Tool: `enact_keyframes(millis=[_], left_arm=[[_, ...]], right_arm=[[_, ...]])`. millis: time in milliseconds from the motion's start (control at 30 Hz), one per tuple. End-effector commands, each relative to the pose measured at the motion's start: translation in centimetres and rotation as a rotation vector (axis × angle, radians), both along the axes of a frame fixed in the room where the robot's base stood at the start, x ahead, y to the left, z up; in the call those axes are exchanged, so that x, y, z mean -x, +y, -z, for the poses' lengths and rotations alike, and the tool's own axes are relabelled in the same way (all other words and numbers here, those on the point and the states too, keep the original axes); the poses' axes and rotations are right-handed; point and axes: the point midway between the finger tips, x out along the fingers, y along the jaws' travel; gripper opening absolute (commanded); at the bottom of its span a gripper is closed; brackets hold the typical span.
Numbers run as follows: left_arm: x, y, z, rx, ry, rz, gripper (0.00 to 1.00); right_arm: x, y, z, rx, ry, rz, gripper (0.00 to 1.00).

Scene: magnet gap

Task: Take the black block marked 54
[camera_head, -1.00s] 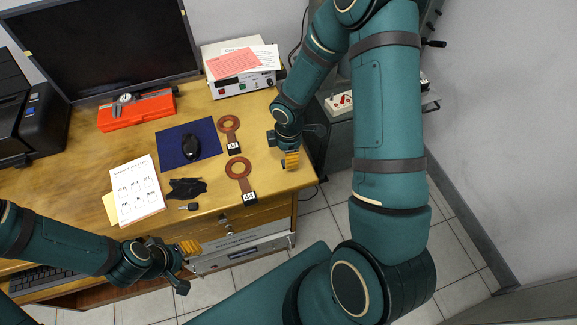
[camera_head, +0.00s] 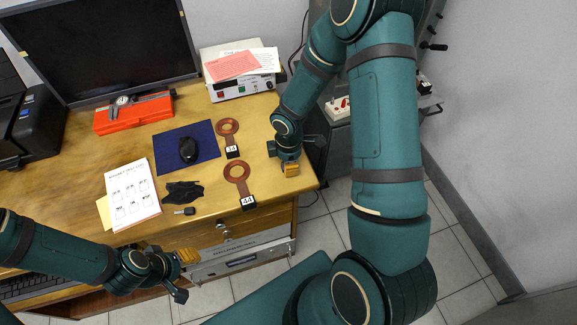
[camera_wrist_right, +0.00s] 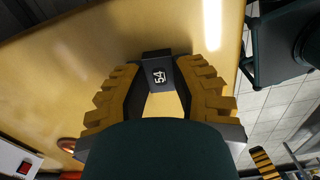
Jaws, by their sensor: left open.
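The black block marked 54 (camera_wrist_right: 158,73) shows in the right wrist view, between the fingertips of my right gripper (camera_wrist_right: 158,68). Its white number faces the camera, and yellow-brown table top shows around it. Whether the fingers press on its sides is not clear. In the head view my right gripper (camera_head: 290,169) is low at the table's right front corner, and the block there is hidden by it. My left gripper (camera_head: 188,257) is open and empty, in front of the table's front edge, away from the block.
A boxed instrument (camera_head: 240,89) stands behind. Floor lies beyond the table's right edge.

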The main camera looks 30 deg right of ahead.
Motion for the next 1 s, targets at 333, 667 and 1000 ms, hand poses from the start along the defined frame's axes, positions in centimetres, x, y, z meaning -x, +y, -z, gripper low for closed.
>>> enact_keyframes(millis=[333, 667, 1000], left_arm=[[0.0, 0.0, -0.7, 0.0, 0.0, 0.0, 0.52], [0.0, 0.0, -2.8, 0.0, 0.0, 0.0, 0.52], [0.0, 0.0, -4.1, 0.0, 0.0, 0.0, 0.52]], right_arm=[[0.0, 0.0, -0.8, 0.0, 0.001, 0.0, 0.0], [0.0, 0.0, -3.3, 0.0, 0.0, 0.0, 0.0], [0.1, 0.0, -5.1, 0.0, 0.001, 0.001, 0.0]])
